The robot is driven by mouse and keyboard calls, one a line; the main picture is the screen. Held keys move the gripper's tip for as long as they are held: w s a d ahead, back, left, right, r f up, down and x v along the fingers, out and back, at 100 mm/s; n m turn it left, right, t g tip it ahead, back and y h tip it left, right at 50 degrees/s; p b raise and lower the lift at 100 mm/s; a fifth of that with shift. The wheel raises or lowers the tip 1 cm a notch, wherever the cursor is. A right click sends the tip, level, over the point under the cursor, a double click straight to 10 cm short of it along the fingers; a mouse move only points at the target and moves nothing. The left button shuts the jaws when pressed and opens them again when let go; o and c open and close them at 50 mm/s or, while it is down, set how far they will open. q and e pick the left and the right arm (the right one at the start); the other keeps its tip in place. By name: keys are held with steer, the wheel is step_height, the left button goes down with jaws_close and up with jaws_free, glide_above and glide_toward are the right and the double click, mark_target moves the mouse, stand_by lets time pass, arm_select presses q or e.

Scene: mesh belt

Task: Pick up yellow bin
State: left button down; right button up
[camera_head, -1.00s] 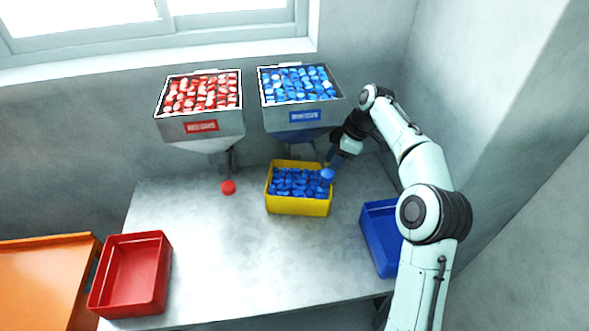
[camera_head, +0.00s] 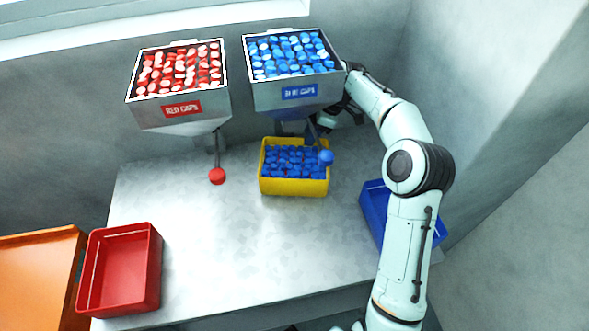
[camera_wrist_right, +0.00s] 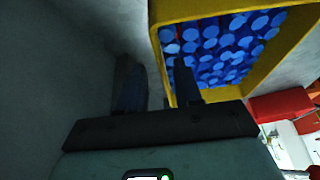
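The yellow bin (camera_head: 293,188) stands on the metal table below the blue caps hopper, filled with blue caps. In the right wrist view the bin's yellow wall (camera_wrist_right: 235,102) is close. My right gripper (camera_head: 316,128) is at the bin's far right corner, partly hidden by the hopper and its lever. In the right wrist view the gripper (camera_wrist_right: 157,78) has its fingers apart. One finger overlaps the caps side of the wall and the other is outside it. I cannot tell whether either touches the wall. My left gripper is not in view.
The blue caps hopper (camera_head: 298,93) hangs over the gripper, and its blue-knobbed lever (camera_head: 326,157) is in front of the bin. A red caps hopper (camera_head: 184,108), red bin (camera_head: 123,267) and blue bin (camera_head: 374,205) are around. The table's (camera_head: 220,240) middle is clear.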

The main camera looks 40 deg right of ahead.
glide_above(303, 156)
step_height(303, 156, down, 5)
steer(key=shift+w+r, duration=0.1)
steer(key=shift+r, duration=0.1)
jaws_close()
steer(key=shift+r, duration=0.2)
